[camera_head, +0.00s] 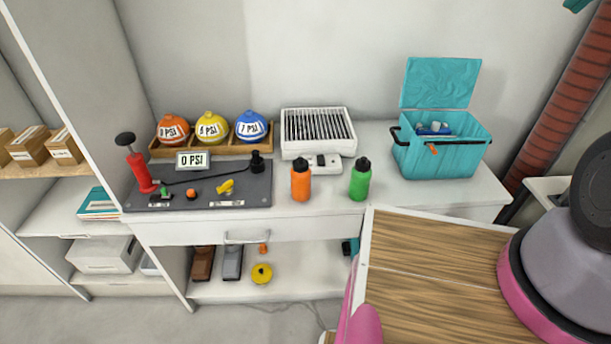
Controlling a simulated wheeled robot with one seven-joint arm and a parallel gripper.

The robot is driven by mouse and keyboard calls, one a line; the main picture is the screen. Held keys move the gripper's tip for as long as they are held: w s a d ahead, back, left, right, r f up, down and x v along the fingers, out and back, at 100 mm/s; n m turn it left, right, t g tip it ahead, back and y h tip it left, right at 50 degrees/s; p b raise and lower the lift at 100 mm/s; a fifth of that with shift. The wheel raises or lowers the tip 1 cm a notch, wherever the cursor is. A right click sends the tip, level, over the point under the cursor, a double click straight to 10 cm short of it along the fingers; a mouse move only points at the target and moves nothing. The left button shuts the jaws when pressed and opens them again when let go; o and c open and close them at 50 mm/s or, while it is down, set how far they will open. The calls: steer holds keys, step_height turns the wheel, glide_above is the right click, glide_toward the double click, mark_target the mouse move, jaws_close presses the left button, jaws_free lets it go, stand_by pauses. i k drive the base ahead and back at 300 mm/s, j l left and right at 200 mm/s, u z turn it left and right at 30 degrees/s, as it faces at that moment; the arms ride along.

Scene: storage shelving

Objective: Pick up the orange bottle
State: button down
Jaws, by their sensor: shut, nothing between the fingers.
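The orange bottle (301,180) has a black cap and stands upright on the white counter, near its front edge. It is in front of a white slatted device, and the top of the bottle overlaps that device's lower front in the picture. A green bottle (360,179) of the same shape stands upright to its right, with a gap between them. My gripper cannot be seen in this view. Only pink and grey parts of my arm show at the right, well away from the bottle.
A dark pump board (240,190) lies left of the bottles, with several coloured balls behind it. The white slatted device (318,131) stands behind. An open teal cooler (437,158) is at right. A wooden surface (430,265) fills the lower-right foreground.

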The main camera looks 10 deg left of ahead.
mark_target(300, 173)
steer(key=j+z, duration=0.1)
steer(key=z, duration=0.55)
steer(key=k+j+z, duration=0.15)
steer(key=j+z, duration=0.15)
steer(key=k+j+z, duration=0.45)
steer(key=j+z, duration=0.15)
steer(key=k+j+z, duration=0.2)
steer(key=k+j, duration=1.05)
